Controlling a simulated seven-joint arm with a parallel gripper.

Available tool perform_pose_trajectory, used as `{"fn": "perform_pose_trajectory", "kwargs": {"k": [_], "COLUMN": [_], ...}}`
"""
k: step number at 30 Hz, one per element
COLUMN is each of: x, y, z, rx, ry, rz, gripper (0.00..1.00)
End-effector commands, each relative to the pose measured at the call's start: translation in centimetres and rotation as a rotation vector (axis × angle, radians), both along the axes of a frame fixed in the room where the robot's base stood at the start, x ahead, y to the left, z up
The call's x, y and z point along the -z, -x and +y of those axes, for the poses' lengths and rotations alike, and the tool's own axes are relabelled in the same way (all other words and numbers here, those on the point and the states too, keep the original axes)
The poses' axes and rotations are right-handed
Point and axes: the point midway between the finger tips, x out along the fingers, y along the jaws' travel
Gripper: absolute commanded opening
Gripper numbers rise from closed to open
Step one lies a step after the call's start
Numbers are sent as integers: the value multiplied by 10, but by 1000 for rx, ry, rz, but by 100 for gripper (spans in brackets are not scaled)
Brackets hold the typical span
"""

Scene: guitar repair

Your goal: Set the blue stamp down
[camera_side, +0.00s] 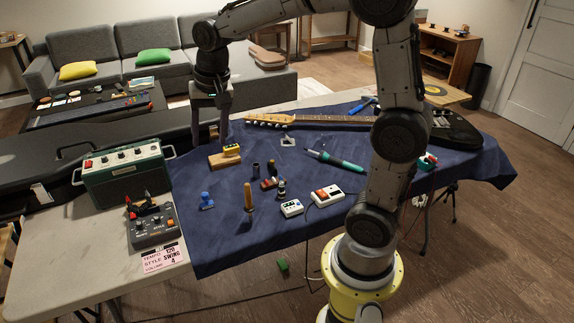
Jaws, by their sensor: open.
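The blue stamp (207,201) stands on the dark blue cloth (225,255) near its left side, with its knob up. My gripper (209,143) points down at the back left of the cloth, with its two fingers apart and nothing seen between them. It is well above and behind the stamp in the picture and does not touch it. Its fingertips show near a wooden block (220,162) with a small yellow item (231,150) on it; I cannot tell the exact gap.
A green amplifier (123,170) and a grey pedal unit (152,228) stand left of the stamp. A wooden-handled tool (248,197), small bottles, a white box (291,208) and a red-and-white box (327,195) are to its right. A guitar (330,121) lies behind. The front cloth is clear.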

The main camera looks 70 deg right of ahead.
Motion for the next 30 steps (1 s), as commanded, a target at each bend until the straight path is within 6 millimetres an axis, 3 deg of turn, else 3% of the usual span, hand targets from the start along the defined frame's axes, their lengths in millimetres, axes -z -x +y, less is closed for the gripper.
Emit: {"fn": "perform_pose_trajectory", "kwargs": {"k": [2,6,12,15,21,30], "x": [-17,-30,-22,-14,-5,-5], "y": [34,93,164,186,203,203], "z": [16,37,56,60,63,63], "rx": [-133,-371,-665,-762,-844,-845], "ry": [33,100,202,241,274,274], "rz": [-47,-115,-199,-226,-245,-245], "gripper": [58,58,58,58,58,58]}}
